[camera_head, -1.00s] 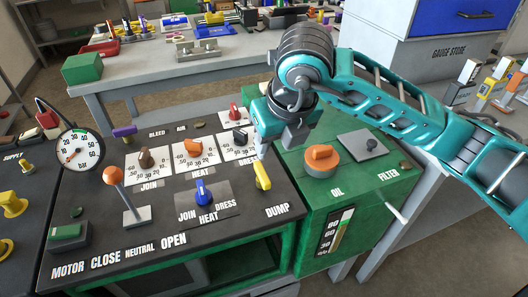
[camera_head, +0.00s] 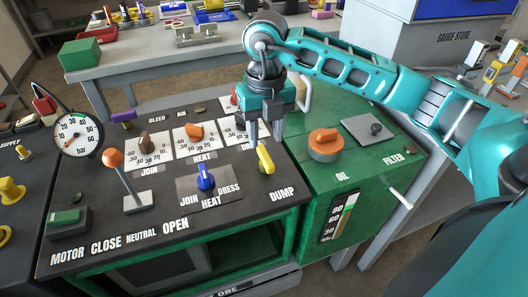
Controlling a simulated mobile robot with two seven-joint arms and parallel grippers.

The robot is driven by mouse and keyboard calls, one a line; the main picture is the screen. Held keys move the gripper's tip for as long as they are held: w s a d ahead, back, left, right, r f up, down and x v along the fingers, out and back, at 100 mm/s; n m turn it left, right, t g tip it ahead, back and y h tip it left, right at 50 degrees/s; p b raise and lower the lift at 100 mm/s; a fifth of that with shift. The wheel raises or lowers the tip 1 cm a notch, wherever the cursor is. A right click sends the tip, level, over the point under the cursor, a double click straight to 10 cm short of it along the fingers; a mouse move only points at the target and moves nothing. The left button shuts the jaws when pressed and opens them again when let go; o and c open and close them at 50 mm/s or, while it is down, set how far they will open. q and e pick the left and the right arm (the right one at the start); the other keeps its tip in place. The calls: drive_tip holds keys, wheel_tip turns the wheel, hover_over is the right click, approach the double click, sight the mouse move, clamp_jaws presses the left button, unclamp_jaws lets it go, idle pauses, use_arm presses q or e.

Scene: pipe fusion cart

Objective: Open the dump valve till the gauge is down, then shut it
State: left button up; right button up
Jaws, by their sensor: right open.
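The yellow dump valve handle (camera_head: 265,159) stands on the dark panel behind the DUMP label, its long side running mostly front to back. The round white gauge (camera_head: 76,134) stands at the panel's left side, marked in bar; its needle is too small to read surely. My right gripper (camera_head: 265,138) is open and empty, fingers pointing down just behind and above the yellow handle. I cannot tell whether a fingertip touches it. My left gripper is not in view.
An orange-knobbed lever (camera_head: 113,160) stands upright left of centre. A blue selector (camera_head: 205,177) sits left of the yellow handle. On the green cabinet at the right are an orange oil cap (camera_head: 324,142) and a grey filter plate (camera_head: 368,131).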

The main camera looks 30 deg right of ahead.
sight(266, 155)
wheel_tip(266, 155, down, 6)
drive_tip(key=shift+r, duration=0.15)
drive_tip(key=shift+c, duration=0.3)
clamp_jaws()
